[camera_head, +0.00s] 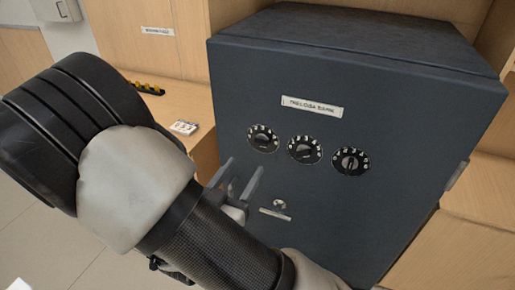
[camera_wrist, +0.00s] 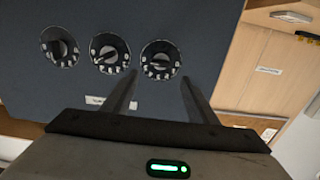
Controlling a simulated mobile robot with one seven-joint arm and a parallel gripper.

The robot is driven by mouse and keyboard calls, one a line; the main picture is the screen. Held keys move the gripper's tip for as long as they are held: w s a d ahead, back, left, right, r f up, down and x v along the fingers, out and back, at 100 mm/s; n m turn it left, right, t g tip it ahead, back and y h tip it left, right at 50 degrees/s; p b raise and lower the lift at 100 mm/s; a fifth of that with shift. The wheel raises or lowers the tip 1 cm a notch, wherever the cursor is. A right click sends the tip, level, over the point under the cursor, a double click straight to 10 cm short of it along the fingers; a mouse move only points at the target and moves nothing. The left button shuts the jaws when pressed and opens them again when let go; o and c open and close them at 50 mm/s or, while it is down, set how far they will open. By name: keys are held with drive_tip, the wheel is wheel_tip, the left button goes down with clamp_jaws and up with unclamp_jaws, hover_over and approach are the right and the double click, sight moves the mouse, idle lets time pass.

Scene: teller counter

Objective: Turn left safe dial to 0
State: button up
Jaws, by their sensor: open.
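The dark grey safe (camera_head: 400,215) has three black dials with white markings in a row. The left dial (camera_head: 263,138) is nearest the counter side; the middle dial (camera_head: 305,150) and right dial (camera_head: 350,161) sit beside it. My gripper (camera_head: 243,168) is open and empty, in front of the safe face and just below the left dial in the head view. The wrist view looks turned over, so the left dial (camera_wrist: 160,60) is the rightmost there, just beyond and between my open fingertips (camera_wrist: 160,79). They look apart from its knob. Its numbers are too small to read.
A nameplate (camera_head: 312,106) is above the dials, and a small keyhole fitting (camera_head: 279,204) is below them. A handle (camera_head: 457,175) is on the safe's right edge. A wooden counter (camera_head: 200,103) with a small white item (camera_head: 184,128) stands left of the safe.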

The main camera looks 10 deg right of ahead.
sight(259, 146)
drive_tip(key=x, duration=1)
drive_tip(key=shift+w+d, duration=0.1)
drive_tip(key=shift+w, duration=0.05)
drive_tip(key=c, duration=1.1)
